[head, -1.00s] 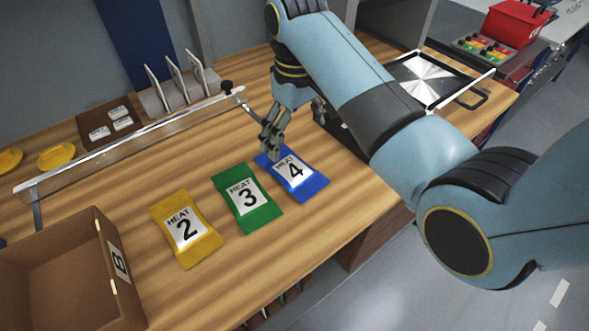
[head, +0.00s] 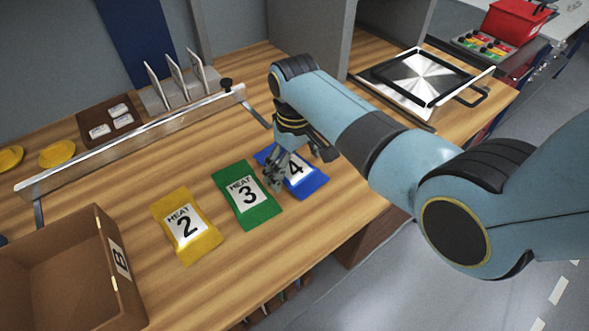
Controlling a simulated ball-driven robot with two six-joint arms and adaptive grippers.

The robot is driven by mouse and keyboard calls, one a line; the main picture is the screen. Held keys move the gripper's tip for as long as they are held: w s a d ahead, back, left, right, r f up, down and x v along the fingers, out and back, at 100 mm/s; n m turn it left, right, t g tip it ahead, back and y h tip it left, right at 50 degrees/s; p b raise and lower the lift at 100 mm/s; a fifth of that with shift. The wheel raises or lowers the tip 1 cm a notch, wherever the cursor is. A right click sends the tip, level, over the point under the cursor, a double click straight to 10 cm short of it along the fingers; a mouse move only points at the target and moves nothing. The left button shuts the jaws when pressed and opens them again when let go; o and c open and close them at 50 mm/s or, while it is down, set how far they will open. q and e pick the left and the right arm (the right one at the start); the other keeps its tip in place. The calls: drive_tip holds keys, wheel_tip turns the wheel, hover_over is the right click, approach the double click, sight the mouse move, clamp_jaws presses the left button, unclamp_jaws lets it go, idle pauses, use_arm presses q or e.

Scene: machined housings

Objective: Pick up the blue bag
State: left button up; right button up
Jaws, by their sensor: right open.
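The blue bag (head: 313,186) lies flat on the wooden table, with a white label reading 4. My right gripper (head: 298,168) is open and over the blue bag, hiding its upper part and some of the label. One finger is at the bag's left edge, close to the green bag; the other is toward its upper right. I cannot tell whether the fingers touch the bag. My left gripper is not in view.
The green bag (head: 247,195) labelled 3 lies just left of the blue bag, and the yellow bag (head: 186,226) labelled 2 further left. A brown box (head: 110,262) stands at lower left. A metal rail (head: 135,138) runs behind the bags.

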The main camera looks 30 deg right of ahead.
drive_tip(key=c, duration=1.3)
drive_tip(key=shift+r, duration=0.15)
